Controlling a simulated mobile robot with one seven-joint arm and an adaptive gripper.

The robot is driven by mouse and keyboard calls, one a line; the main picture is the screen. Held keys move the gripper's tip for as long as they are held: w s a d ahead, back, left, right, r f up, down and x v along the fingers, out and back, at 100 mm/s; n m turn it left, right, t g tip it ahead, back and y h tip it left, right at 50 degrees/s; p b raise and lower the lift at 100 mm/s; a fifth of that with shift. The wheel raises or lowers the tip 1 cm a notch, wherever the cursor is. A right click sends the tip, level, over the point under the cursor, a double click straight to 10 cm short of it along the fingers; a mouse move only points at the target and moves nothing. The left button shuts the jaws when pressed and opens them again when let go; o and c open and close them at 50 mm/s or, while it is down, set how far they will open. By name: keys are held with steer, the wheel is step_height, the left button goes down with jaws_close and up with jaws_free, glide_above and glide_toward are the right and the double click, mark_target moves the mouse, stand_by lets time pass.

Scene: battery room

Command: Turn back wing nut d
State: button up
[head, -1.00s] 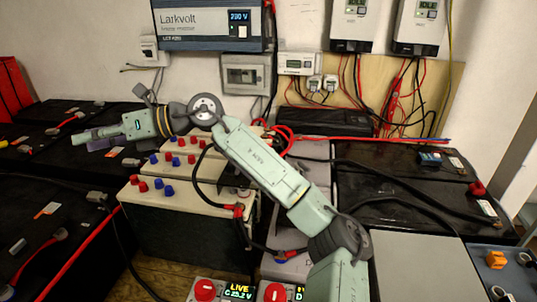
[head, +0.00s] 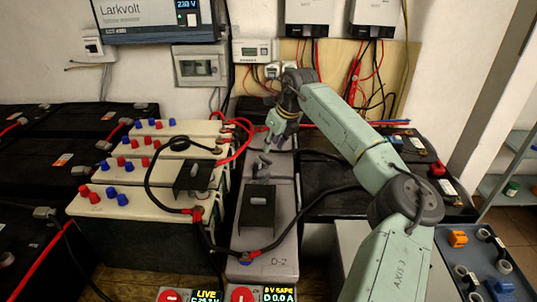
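The long grey battery marked D-2 (head: 280,262) lies in the middle of the head view. A dark raised plate (head: 257,207) stands on its top. My gripper (head: 262,164) points down over the far part of this battery, behind the plate. Its fingers are small and blend with grey parts there, so I cannot tell whether they are open, shut or touching anything. I cannot make out wing nut d. A black cable with a red end (head: 242,252) and a blue cap (head: 246,262) are at the battery's near end.
Cream batteries (head: 145,203) with red and blue caps stand at left, with another dark plate (head: 193,177). A black cable loops there. Below are a C display (head: 207,296) reading LIVE and a D display (head: 279,294) reading SAFE, 0.0 A. Black batteries (head: 430,190) are at right.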

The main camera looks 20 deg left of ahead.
mark_target(266, 159)
steer(key=p+x, duration=0.1)
steer(key=x, duration=0.6)
steer(key=shift+c, duration=0.4)
jaws_close()
